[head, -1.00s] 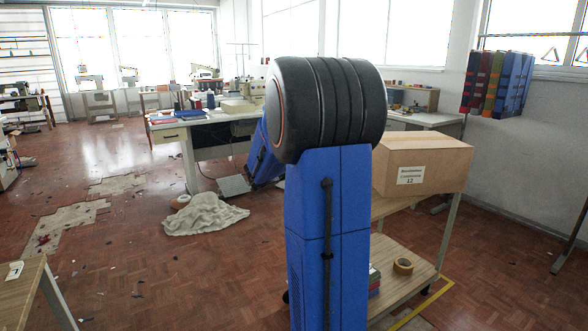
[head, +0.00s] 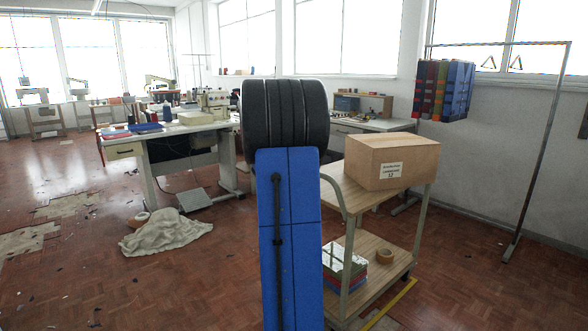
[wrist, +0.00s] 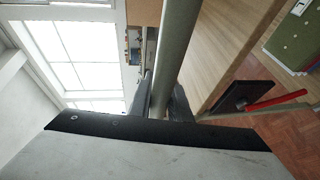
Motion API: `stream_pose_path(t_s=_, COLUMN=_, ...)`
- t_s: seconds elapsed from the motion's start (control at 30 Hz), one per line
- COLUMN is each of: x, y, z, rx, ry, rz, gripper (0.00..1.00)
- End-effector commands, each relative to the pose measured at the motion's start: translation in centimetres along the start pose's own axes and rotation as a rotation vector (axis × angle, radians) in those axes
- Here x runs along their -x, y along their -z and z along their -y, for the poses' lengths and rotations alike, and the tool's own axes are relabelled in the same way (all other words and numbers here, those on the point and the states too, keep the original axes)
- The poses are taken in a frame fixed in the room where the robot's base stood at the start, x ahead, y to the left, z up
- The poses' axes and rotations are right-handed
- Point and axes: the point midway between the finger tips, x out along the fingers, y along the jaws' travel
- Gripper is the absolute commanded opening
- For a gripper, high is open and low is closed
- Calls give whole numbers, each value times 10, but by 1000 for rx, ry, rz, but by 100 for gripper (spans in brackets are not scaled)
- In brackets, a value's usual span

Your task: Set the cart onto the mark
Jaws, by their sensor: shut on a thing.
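The cart (head: 372,249) is a two-shelf wooden trolley with grey-green tube legs, upright on the floor at the right in the head view. Its curved handle tube (head: 338,194) rises beside my blue arm. In the wrist view the handle tube (wrist: 176,50) runs between the fingers of my gripper (wrist: 158,102), which is shut on it. In the head view my gripper is hidden behind my arm. A yellow line (head: 400,296), seemingly the mark, shows on the floor along the cart's right lower side; the rest of it is hidden or out of frame.
A cardboard box (head: 392,161) stands on the cart's top. A crumpled cloth (head: 166,232) lies left. A sewing table (head: 150,152) stands behind; a metal rail post (head: 540,150) stands right.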

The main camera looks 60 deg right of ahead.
Motion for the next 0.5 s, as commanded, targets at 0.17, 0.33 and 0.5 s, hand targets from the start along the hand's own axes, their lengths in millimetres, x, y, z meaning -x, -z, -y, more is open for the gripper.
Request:
stream_pose_path(t_s=0.17, x=-10, y=-4, z=-1, rx=0, ry=2, rz=0, gripper=0)
stream_pose_path(t_s=0.33, x=-13, y=-5, z=-2, rx=0, ry=1, rz=0, gripper=0)
stream_pose_path(t_s=0.5, x=-14, y=-6, z=-3, rx=0, ry=0, rz=0, gripper=0)
